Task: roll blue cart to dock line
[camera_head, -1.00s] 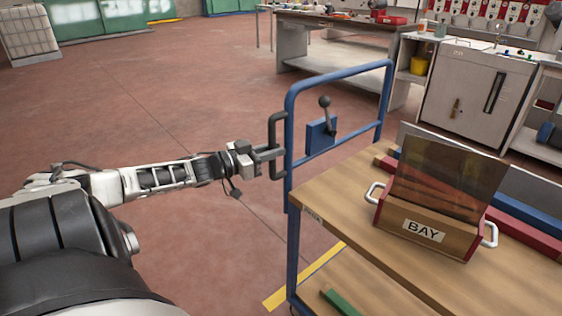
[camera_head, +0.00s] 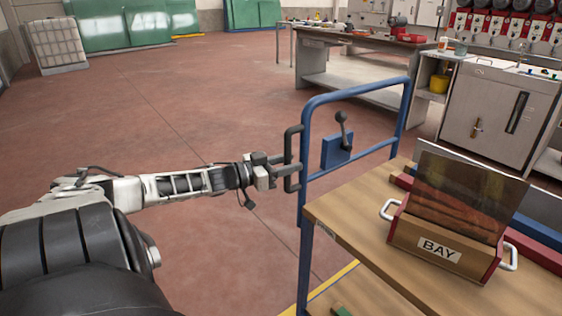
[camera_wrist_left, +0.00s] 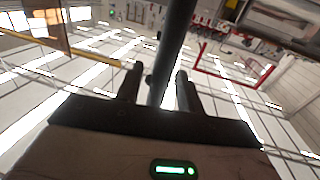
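The blue cart (camera_head: 305,190) stands at the right in the head view, with a wooden top (camera_head: 370,235) and a blue tube frame at its near end. A dark D-shaped handle (camera_head: 290,150) juts from the frame's left post. My left gripper (camera_head: 289,166) is at this handle, its fingers on either side of it. In the left wrist view a dark bar (camera_wrist_left: 173,45) runs between the fingers (camera_wrist_left: 160,82), with gaps showing beside it, so the gripper looks open around it. My right gripper is out of view. A yellow floor line (camera_head: 345,276) shows under the cart.
A box marked BAY (camera_head: 437,248) with white handles and a brown pane sits on the cart top. A black lever (camera_head: 342,130) is on the cart frame. A workbench (camera_head: 355,70) and a white cabinet (camera_head: 490,110) stand behind. The red floor (camera_head: 150,120) to the left is clear.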

